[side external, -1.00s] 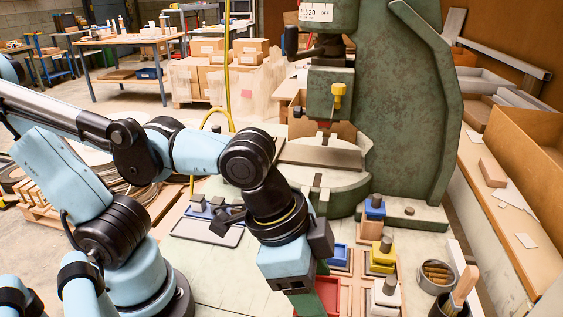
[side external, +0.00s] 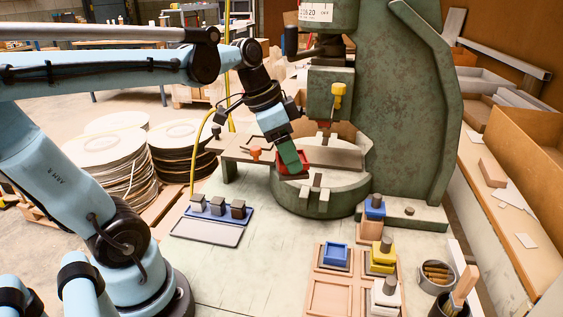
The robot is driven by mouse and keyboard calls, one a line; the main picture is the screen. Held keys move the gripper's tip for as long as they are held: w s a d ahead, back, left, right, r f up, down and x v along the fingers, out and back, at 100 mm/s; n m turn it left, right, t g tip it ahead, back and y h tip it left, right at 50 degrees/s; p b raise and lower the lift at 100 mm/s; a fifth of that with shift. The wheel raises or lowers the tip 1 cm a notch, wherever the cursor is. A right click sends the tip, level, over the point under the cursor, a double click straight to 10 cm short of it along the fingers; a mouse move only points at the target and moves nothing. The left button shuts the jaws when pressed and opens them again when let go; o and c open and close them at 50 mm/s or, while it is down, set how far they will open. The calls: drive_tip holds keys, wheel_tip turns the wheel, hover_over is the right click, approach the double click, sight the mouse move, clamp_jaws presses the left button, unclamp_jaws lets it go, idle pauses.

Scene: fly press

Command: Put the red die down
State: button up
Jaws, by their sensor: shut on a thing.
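The red die (side external: 306,157) is a shallow red block with a raised rim. It is in my gripper (side external: 288,168), which is shut on it, and the green fingers cover part of it. The die is tilted little, if at all, and lies at the left front of the press's round green bed (side external: 320,196). I cannot tell whether its underside touches the bed. The green fly press (side external: 405,110) stands behind, its ram above and to the right of the die.
A small side shelf (side external: 235,146) with an orange knob is left of the bed. A wooden rack (side external: 331,297) at front right has an empty recess beside blue, yellow and white dies. The bench middle is clear.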

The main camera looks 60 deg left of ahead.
drive_tip(key=w+a+r+m+g+h, duration=0.1)
drive_tip(key=w+a+r+m, duration=0.15)
drive_tip(key=a, duration=0.95)
drive_tip(key=w+a+r+m, duration=0.2)
drive_tip(key=w+a+r, duration=0.1)
drive_tip(key=a, duration=0.8)
drive_tip(key=shift+a+f, duration=0.15)
drive_tip(key=shift+f, duration=4.95)
drive_tip(key=shift+f, duration=0.15)
drive_tip(key=o, duration=1.4)
